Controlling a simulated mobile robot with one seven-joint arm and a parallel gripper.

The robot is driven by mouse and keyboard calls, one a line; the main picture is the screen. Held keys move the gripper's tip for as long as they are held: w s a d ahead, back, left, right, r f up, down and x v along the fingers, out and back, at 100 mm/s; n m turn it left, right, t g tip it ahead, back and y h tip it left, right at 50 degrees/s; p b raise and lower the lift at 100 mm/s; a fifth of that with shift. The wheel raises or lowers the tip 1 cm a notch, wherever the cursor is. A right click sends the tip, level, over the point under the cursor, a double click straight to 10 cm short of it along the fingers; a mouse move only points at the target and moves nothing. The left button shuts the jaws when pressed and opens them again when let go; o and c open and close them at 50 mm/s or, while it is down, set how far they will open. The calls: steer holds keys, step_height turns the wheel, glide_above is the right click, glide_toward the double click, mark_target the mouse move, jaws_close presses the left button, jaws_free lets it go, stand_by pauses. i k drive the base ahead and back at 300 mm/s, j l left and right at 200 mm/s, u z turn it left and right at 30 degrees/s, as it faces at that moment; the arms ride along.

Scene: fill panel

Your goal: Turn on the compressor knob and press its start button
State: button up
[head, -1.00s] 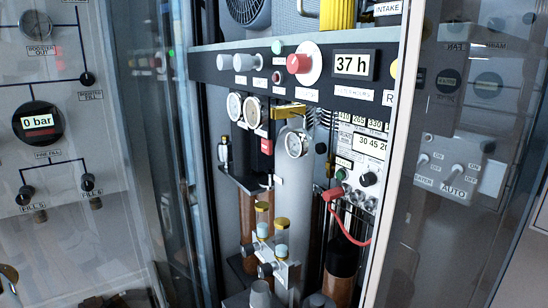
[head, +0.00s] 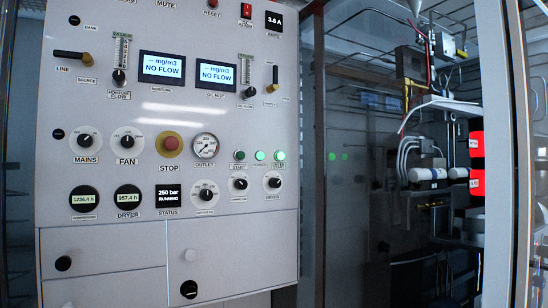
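A white control panel (head: 110,222) fills the left and middle of the head view. A green button (head: 239,155) labelled START sits right of the outlet gauge and looks dark. Two green lights (head: 260,155) to its right are lit. Below are three black knobs with white pointers: a left one (head: 206,191), a middle one (head: 240,184) and a right one (head: 273,183). Their labels are too small to read surely, so I cannot tell which is the compressor knob. My gripper is not in view.
A red STOP button (head: 169,144) sits left of the outlet gauge (head: 205,146). MAINS (head: 86,141) and FAN (head: 127,141) knobs are further left. The status display (head: 168,196) reads 250 bar RUNNING. A glass panel (head: 350,200) and a frame post (head: 506,150) stand right.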

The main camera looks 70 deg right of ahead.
mark_target(240, 184)
steer(key=z, duration=0.45)
steer(key=k+z, duration=0.15)
steer(key=z, duration=0.7)
steer(key=i+j+z, duration=0.1)
steer(key=z, duration=0.5)
steer(key=i+j, duration=0.05)
